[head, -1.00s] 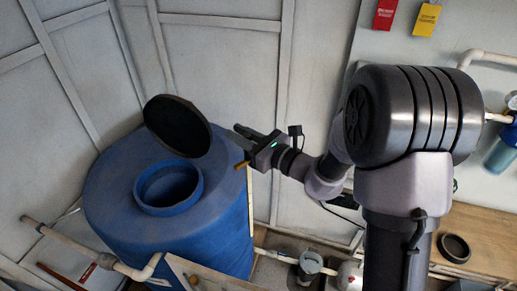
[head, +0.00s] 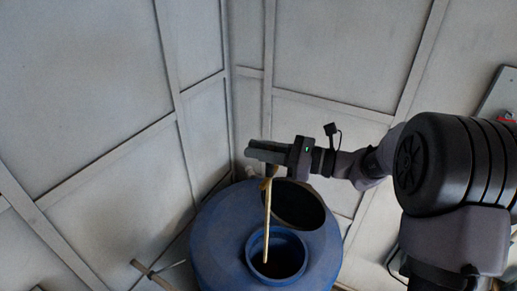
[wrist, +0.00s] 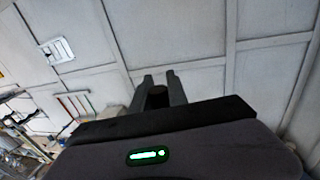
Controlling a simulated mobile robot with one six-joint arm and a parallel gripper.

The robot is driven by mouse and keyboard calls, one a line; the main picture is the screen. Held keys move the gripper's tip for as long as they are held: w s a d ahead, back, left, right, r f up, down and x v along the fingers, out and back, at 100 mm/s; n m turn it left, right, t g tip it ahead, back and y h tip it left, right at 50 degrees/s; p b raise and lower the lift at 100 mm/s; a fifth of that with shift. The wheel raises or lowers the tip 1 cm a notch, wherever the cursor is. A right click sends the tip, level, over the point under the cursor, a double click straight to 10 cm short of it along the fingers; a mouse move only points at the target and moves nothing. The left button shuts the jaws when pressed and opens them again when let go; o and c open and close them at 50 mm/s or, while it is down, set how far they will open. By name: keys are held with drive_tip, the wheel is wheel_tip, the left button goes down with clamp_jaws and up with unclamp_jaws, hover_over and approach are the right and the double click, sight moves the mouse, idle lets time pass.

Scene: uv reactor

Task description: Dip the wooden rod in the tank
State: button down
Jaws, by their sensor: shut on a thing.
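My gripper (head: 258,152) is shut on the wooden rod (head: 267,220), which hangs nearly upright below the fingers. The blue tank (head: 212,245) stands below, with a round raised opening (head: 283,235) on top. The rod's lower end overlaps the dark opening in the head view. I cannot tell if its tip is above the rim or just inside.
The tank's dark round lid (head: 297,204) stands open behind the opening, close to the rod. Pale panelled walls (head: 330,60) meet in a corner behind the tank. A pipe (head: 152,274) runs at lower left of the tank.

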sight(266, 256)
wheel_tip(266, 256, down, 46)
drive_tip(key=d+b, duration=0.1)
drive_tip(key=b, duration=3.1)
drive_tip(key=shift+d+f, duration=0.15)
drive_tip(key=shift+f, duration=0.05)
drive_tip(key=shift+s+f+b, duration=0.1)
drive_tip(key=shift+f+b, duration=0.5)
drive_tip(key=shift+f, duration=0.05)
drive_tip(key=shift+r, duration=0.1)
